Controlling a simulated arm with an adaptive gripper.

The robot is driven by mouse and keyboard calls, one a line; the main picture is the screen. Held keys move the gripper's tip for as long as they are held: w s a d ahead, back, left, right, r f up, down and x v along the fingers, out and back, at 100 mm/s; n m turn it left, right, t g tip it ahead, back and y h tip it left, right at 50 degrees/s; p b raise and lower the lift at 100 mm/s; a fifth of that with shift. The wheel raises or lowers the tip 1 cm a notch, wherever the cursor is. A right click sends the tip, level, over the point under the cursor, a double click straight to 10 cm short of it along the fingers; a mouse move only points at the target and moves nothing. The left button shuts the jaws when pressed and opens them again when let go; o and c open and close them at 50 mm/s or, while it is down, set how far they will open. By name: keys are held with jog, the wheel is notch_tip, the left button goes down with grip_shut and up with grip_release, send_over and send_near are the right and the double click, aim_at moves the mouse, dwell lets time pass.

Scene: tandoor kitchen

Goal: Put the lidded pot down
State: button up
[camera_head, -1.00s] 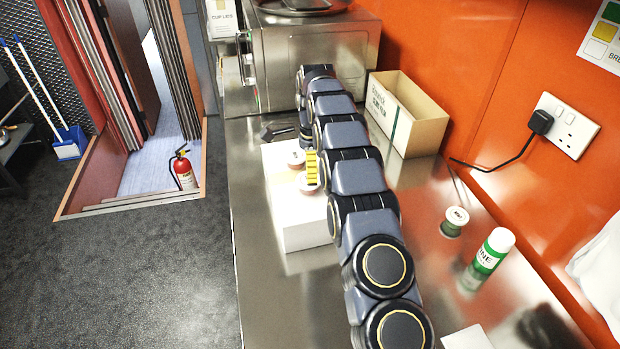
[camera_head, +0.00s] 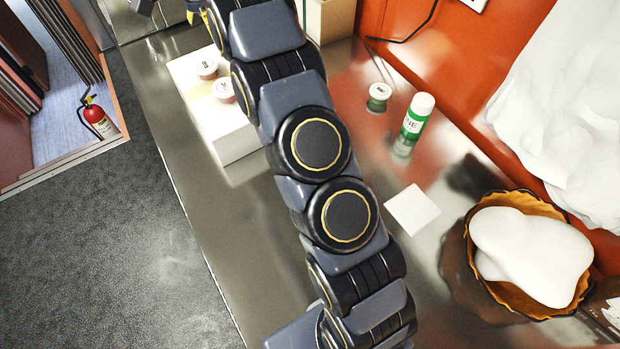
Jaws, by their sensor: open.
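Two small round lidded pots with pale tops stand upright on the white block (camera_head: 228,140) in the head view, one farther back (camera_head: 206,69) and one nearer (camera_head: 223,90). A third lidded pot (camera_head: 379,92), pale on top and green below, stands on the steel counter right of my arm. My gripper (camera_head: 196,14) shows only as a yellow and dark piece at the top edge, beyond the block and apart from the pots. It is open, and nothing shows held in it. Most of it is cut off by the frame or hidden by my arm.
A green and white spray can (camera_head: 416,118) and a flat white square (camera_head: 412,210) sit on the counter (camera_head: 215,215). A basket (camera_head: 535,305) with a white lump stands at right. A cardboard box (camera_head: 330,18) is at the back. The counter's left strip is clear.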

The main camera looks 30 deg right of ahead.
jog(key=s+a+r+n, duration=0.25)
jog(key=s+n, duration=0.25)
jog(key=s, duration=0.5)
jog(key=s+a+r+n, duration=0.1)
jog(key=s+r+n, duration=0.3)
jog(key=s, duration=0.7)
jog(key=s+f+n, duration=0.2)
jog(key=s+n, duration=0.2)
jog(key=s, duration=0.6)
jog(key=s+f+n+g, duration=0.1)
jog(key=s+f+n, duration=0.1)
jog(key=s, duration=0.8)
jog(key=shift+n, duration=0.9)
jog(key=shift+d, duration=0.1)
